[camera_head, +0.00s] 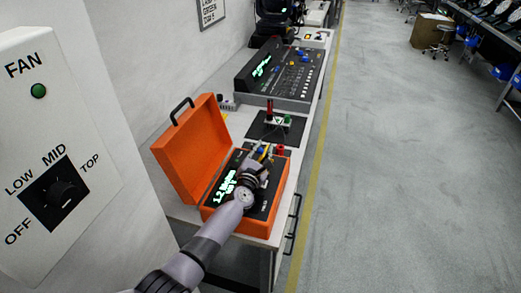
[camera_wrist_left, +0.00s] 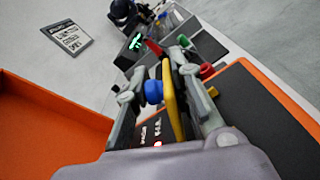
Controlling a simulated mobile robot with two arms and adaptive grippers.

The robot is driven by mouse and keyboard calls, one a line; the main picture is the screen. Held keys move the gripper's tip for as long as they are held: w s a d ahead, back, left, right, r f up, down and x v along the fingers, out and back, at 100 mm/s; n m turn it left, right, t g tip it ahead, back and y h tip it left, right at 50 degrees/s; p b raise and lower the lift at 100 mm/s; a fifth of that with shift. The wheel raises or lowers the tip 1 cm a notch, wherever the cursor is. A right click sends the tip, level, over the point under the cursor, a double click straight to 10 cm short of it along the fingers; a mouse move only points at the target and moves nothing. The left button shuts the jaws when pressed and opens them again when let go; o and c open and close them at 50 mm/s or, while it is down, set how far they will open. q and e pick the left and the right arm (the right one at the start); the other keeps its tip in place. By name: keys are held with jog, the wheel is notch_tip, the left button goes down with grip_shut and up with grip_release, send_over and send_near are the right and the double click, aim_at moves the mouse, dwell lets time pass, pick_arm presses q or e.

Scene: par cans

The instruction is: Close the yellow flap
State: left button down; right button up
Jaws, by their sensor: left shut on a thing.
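The yellow flap (camera_wrist_left: 174,98) stands up as a narrow plate between the fingers of my left gripper in the left wrist view. My left gripper (camera_head: 262,156) is over the panel of the open orange case (camera_head: 212,219) in the head view and is shut on the flap. A blue knob (camera_wrist_left: 153,92) shows beside the flap, close to the left finger. In the head view the fingers and wrist hide most of the flap. My right gripper is in neither view.
The orange lid (camera_head: 190,150) stands open at the left of the case. Behind lie a black mat (camera_head: 262,133) with a small device and a grey console (camera_head: 285,75). A fan switch box (camera_head: 60,130) fills the left foreground.

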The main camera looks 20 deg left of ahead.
pick_arm(q)
jog(key=shift+d+f+m+b, duration=0.15)
jog(key=shift+d+m, duration=0.15)
jog(key=shift+m, duration=0.65)
jog(key=shift+d+m+b, duration=0.15)
jog(key=shift+d+m, duration=0.1)
jog(key=shift+m, duration=0.7)
jog(key=c, duration=1.8)
grip_release()
jog(key=shift+o, duration=1.2)
jog(key=shift+a, duration=0.1)
jog(key=shift+f, duration=0.1)
